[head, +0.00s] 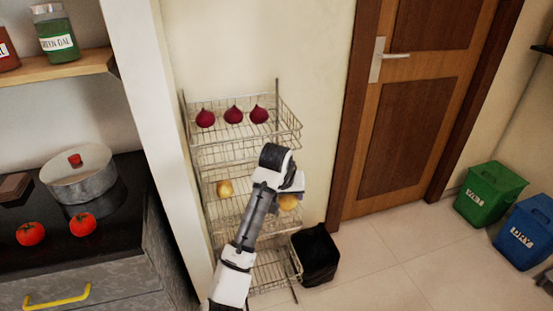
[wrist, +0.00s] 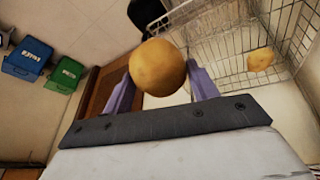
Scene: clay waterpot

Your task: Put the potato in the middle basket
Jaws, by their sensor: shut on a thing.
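A wire rack has stacked baskets. Its middle basket (head: 228,212) holds a yellow-brown potato (head: 226,188) at its left, also visible in the wrist view (wrist: 260,59). My gripper (head: 293,187) is at the right side of the middle basket, partly hidden behind my arm. In the wrist view my gripper (wrist: 160,72) is shut on another potato (wrist: 158,66), held between its two pale purple fingers. That potato also shows in the head view (head: 288,202) at the basket's right end. Whether it touches the basket, I cannot tell.
The top basket (head: 285,140) holds three dark red onions (head: 233,115). The bottom basket (head: 265,277) looks empty. A black bin (head: 316,255) stands right of the rack. A wooden door (head: 410,120), a green bin (head: 490,195) and a blue bin (head: 527,232) are further right.

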